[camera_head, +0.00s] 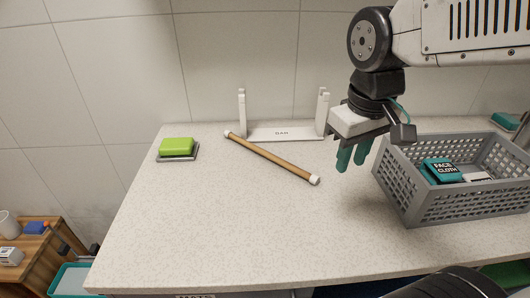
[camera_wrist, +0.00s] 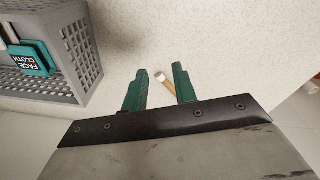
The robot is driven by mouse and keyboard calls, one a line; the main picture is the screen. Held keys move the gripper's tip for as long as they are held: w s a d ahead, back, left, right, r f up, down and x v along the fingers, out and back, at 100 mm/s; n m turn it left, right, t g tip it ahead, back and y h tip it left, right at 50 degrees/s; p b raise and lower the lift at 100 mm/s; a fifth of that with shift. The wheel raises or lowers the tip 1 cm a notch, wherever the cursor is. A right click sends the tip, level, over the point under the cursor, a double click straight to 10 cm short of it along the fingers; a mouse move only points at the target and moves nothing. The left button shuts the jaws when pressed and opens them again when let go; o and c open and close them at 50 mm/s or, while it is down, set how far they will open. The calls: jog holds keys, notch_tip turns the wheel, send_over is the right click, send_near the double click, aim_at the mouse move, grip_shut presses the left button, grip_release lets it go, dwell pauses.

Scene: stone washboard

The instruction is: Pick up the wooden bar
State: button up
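The wooden bar (camera_head: 275,158) is a thin brown rod with white end caps. It lies diagonally on the speckled counter in the head view, from near the white rack down to the right. My gripper (camera_head: 352,158) hangs above the counter, to the right of the bar's near end and apart from it. Its two green fingers point down. In the wrist view my gripper (camera_wrist: 158,82) is open and empty. One capped end of the bar (camera_wrist: 166,84) shows between the fingers, lower down on the counter; the rest is hidden behind the gripper.
A grey basket (camera_head: 450,207) with a face cloth pack (camera_head: 442,170) stands close to the right of my gripper. A white rack (camera_head: 285,133) with uprights is at the wall. A green sponge (camera_head: 176,146) sits at the left. The counter's front is clear.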

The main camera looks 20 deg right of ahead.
jog(key=w+a+f+n, duration=0.2)
jog(key=w+f+n, duration=0.1)
jog(key=w, duration=0.7)
jog(key=n, duration=0.2)
send_near(293, 166)
jog(key=shift+g+h, duration=0.3)
jog(key=f, duration=0.8)
jog(key=shift+w+d+f, duration=0.1)
jog(key=shift+w, duration=0.25)
jog(key=shift+f, duration=0.35)
jog(key=shift+c, duration=0.3)
grip_shut()
